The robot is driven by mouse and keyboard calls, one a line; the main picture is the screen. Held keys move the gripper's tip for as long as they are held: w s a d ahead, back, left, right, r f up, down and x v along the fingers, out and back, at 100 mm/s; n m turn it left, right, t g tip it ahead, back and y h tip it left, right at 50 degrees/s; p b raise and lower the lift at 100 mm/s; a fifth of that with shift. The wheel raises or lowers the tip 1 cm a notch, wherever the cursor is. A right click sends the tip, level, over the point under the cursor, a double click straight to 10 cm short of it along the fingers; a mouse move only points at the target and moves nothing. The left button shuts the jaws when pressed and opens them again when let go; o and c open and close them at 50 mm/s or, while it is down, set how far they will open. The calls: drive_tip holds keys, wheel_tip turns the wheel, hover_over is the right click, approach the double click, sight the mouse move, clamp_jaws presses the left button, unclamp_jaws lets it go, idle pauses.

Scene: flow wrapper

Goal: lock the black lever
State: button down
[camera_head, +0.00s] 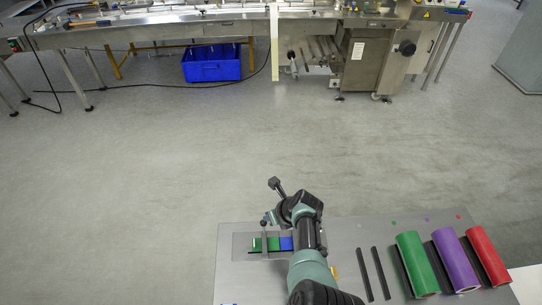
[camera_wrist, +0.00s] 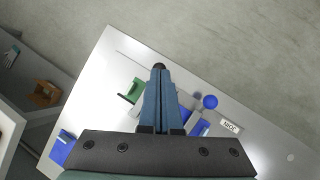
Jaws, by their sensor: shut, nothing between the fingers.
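A black lever with a blocky dark end (camera_head: 275,184) appears to stick up past the table's far edge, beside my arm in the head view. In the wrist view a round black knob (camera_wrist: 158,65) shows right at the tips of my fingers; it looks like the lever's end, but I cannot tell whether they touch. My gripper (camera_wrist: 158,74) is shut, its two blue-grey fingers together with nothing between them. My arm hides much of the lever's base and the fingers in the head view.
A grey table (camera_head: 340,235) carries green and blue blocks (camera_head: 265,244), dark bars (camera_head: 374,272) and green, purple and red rolls (camera_head: 417,262). A blue ball knob (camera_wrist: 210,102) stands right of my fingers. The flow wrapper (camera_head: 370,55) is across open floor.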

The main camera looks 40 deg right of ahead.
drive_tip(key=shift+w+d+f+b, duration=0.3)
drive_tip(key=shift+f+b, duration=0.25)
drive_tip(key=shift+b, duration=0.4)
drive_tip(key=shift+w+d+f+b, duration=0.2)
drive_tip(key=shift+w+f+b, duration=0.25)
drive_tip(key=shift+b, duration=0.5)
drive_tip(key=shift+w+d+f+b, duration=0.3)
drive_tip(key=shift+f+b, duration=0.3)
drive_tip(key=shift+b, duration=0.35)
drive_tip(key=shift+s+r+p, duration=0.15)
drive_tip(key=shift+r+p, duration=0.35)
drive_tip(key=shift+p, duration=0.05)
drive_tip(key=d+r+p, duration=0.1)
drive_tip(key=d+r, duration=0.5)
drive_tip(key=r, duration=0.4)
drive_tip(key=shift+r, duration=0.35)
